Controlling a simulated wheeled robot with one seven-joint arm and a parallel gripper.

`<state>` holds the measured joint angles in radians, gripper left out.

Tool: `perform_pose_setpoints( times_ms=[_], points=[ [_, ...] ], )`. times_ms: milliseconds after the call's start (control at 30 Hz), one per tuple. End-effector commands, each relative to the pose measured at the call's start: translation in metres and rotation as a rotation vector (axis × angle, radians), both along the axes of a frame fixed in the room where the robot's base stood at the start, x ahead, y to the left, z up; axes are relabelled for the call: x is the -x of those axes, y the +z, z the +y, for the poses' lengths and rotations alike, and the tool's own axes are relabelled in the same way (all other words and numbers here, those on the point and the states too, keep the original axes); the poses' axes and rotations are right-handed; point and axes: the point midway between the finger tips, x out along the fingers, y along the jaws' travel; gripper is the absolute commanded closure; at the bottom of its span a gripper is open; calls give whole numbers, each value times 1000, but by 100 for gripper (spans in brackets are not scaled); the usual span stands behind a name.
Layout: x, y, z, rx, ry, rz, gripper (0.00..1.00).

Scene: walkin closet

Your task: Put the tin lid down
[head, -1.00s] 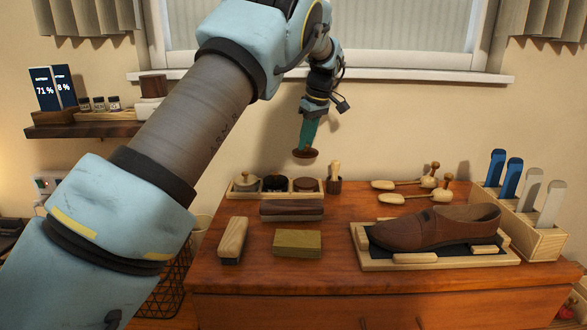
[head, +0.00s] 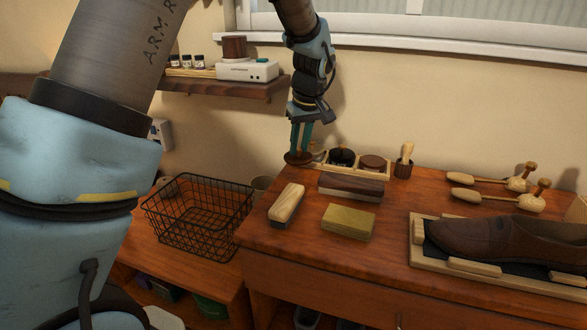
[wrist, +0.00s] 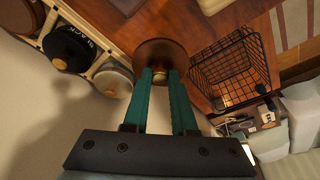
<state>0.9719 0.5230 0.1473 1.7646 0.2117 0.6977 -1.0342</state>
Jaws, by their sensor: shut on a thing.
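The tin lid (head: 299,158) is a small dark brown disc held flat below my gripper (head: 300,148). In the wrist view the lid (wrist: 160,57) sits between the tips of the two teal fingers, and my gripper (wrist: 161,78) is shut on it. In the head view it hangs near the back left corner of the wooden dresser top, just left of the tin holder. Whether it touches the dresser top I cannot tell.
The wooden tin holder (head: 356,171) carries a black tin (head: 341,157) and a brown tin (head: 373,163). A brush (head: 287,204), a dark block (head: 350,187) and a yellowish block (head: 348,222) lie in front. A black wire basket (head: 200,216) stands left, lower down. A shoe (head: 500,240) rests at right.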

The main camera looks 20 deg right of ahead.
Motion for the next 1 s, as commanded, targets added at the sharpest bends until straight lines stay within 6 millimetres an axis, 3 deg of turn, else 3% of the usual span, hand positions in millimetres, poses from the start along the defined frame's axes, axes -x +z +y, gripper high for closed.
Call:
perform_pose_setpoints(
  times_ms=[500, 900, 933, 1000],
  points=[
    [0, -59, 1, -3, 2, 2, 100],
    [0, -68, 0, 1, 2, 0, 100],
    [0, -68, 0, 1, 2, 0, 74],
    [0, -67, 0, 1, 2, 0, 66]
  ],
)
